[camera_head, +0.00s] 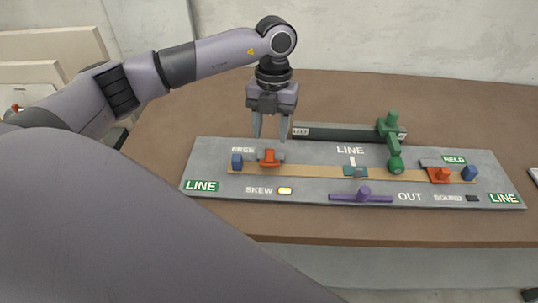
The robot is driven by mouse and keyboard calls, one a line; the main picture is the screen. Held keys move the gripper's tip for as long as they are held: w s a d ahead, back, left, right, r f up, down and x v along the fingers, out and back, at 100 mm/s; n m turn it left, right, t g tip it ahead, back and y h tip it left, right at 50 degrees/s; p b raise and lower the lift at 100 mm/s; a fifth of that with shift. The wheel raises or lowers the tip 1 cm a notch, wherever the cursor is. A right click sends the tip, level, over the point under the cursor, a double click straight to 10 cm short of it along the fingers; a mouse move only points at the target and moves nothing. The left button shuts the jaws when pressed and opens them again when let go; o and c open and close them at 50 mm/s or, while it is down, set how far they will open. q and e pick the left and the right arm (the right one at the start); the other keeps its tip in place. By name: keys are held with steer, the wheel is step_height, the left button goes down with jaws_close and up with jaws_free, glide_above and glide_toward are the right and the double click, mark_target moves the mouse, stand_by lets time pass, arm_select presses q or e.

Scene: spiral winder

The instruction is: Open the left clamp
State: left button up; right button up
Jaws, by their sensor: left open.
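The left clamp (269,157) is an orange-red piece on a grey block at the left end of the tan strip, beside the word FREE. My left gripper (271,136) points down with its two fingers apart, just above and behind this clamp. It appears empty, and I cannot tell whether a finger touches the clamp. The right clamp (440,175) is a similar orange-red piece near the word HELD at the right end. My right gripper is not in view.
The grey board (310,189) lies on a brown table (170,126). A green lever (393,138) and dark green bar (340,132) stand behind.

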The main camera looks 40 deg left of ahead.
mark_target(270, 156)
arm_select(q)
steer(key=shift+w+a+n+t, duration=0.3)
steer(key=shift+n+t, duration=0.3)
steer(key=shift+n, duration=0.3)
step_height(270, 156, down, 7)
steer(key=shift+p, duration=0.45)
steer(key=shift+w, duration=0.1)
jaws_close()
